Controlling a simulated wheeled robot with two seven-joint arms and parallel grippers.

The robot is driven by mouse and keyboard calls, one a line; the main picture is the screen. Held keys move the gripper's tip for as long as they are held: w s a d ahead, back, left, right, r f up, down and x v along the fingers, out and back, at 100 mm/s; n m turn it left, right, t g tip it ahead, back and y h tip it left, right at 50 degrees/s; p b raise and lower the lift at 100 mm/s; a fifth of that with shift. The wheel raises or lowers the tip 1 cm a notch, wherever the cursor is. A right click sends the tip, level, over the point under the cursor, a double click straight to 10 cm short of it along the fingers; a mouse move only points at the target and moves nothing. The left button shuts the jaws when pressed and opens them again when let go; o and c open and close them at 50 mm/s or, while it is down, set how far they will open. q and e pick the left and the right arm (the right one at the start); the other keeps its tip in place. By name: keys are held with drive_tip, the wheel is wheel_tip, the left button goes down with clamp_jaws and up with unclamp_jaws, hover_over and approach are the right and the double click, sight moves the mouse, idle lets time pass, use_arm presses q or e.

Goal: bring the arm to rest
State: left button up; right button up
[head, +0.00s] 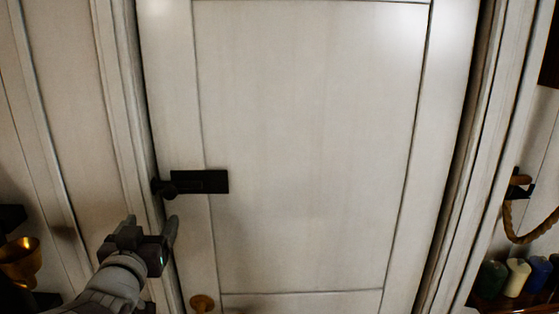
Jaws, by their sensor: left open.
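My left gripper (150,230) is in the lower left of the head view, its two fingers apart and pointing up toward the door. It is open, with nothing visible between its fingers. It is just below a black latch (200,182) on the left side of a pale panelled door (310,150). I cannot tell whether a finger touches the door frame. My right gripper is not in view.
A brass knob (202,303) is low on the door. A gold-coloured cup (20,261) is at the far left. On the right, several candles or jars (517,276) stand on a shelf below a hanging rope (522,238). The door appears closed in its frame.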

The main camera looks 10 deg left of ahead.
use_arm(q)
drive_tip(key=s+d+f+g+b, duration=0.1)
drive_tip(key=s+f+g, duration=0.3)
drive_tip(key=f, duration=0.5)
drive_tip(key=s+f+g, duration=0.2)
drive_tip(key=f+g, duration=0.3)
drive_tip(key=f, duration=0.4)
drive_tip(key=s+d+f+m+g+h+b, duration=0.1)
drive_tip(key=s+d+f+g+h, duration=0.1)
drive_tip(key=d+f, duration=0.4)
drive_tip(key=s+d+f+m+g+h+b, duration=0.1)
drive_tip(key=s+d+f+g, duration=0.3)
drive_tip(key=d, duration=0.4)
wheel_tip(320, 180, down, 3)
drive_tip(key=shift+s+r+m+g+h+b, duration=0.15)
drive_tip(key=shift+s+m+g+h+b, duration=0.25)
drive_tip(key=shift+s+h+b, duration=0.25)
